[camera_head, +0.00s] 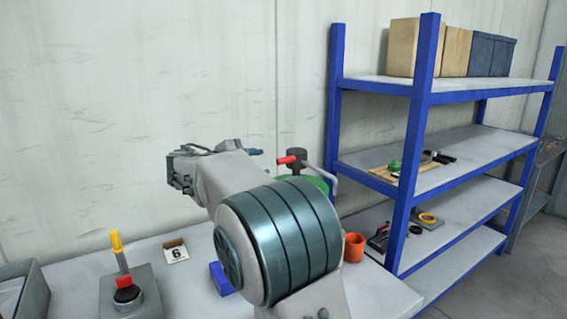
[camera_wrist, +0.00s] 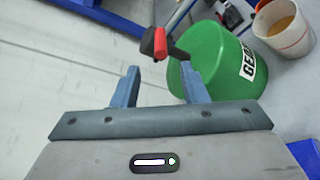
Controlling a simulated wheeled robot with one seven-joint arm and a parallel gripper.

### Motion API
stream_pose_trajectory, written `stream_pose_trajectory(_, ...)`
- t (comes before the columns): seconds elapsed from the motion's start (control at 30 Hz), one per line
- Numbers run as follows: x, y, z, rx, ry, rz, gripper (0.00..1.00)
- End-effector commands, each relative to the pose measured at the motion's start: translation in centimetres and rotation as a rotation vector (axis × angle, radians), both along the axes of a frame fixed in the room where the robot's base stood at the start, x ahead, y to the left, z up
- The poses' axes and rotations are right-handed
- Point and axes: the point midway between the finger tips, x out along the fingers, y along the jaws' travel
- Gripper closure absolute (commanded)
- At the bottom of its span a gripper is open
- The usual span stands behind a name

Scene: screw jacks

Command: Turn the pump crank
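The pump crank has a red handle (camera_head: 291,159) that shows above a green drum (camera_head: 318,184), right of my gripper in the head view. In the wrist view the red handle (camera_wrist: 160,43) has a black end and a dark crank arm leading to the green drum (camera_wrist: 212,62), which bears a white label. My gripper (camera_wrist: 160,70) is open and empty. Its two blue-grey fingers point towards the handle, which lies just beyond the fingertips and apart from them. In the head view my arm hides most of the drum.
An orange cup (camera_head: 354,248) stands right of my arm. On the bench are a blue block (camera_head: 222,280), a "6" card (camera_head: 176,252), a lever with a yellow grip (camera_head: 117,242) and a grey bin (camera_head: 36,296). A blue-framed shelf (camera_head: 425,90) stands at the right.

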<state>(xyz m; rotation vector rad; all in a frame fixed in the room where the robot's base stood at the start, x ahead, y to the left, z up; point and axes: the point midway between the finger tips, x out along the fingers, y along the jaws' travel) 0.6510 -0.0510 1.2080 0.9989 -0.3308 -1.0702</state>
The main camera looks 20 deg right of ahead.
Motion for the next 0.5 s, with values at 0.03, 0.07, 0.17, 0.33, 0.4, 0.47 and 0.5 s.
stream_pose_trajectory(0.03,0.5,-1.1,-0.2,-0.001,0.002,-0.005,0.6)
stream_pose_trajectory(0.07,0.9,-1.7,-0.4,-0.001,0.003,-0.004,0.6)
stream_pose_trajectory(0.17,1.9,-3.6,-0.8,0.0,0.002,-0.005,0.6)
stream_pose_trajectory(0.33,3.5,-6.4,-1.6,0.001,0.002,-0.004,0.6)
stream_pose_trajectory(0.4,4.1,-7.3,-1.8,0.002,0.001,-0.003,0.6)
stream_pose_trajectory(0.47,4.5,-7.9,-2.0,0.002,0.001,-0.003,0.6)
stream_pose_trajectory(0.5,4.6,-8.3,-2.2,0.002,0.001,-0.003,0.6)
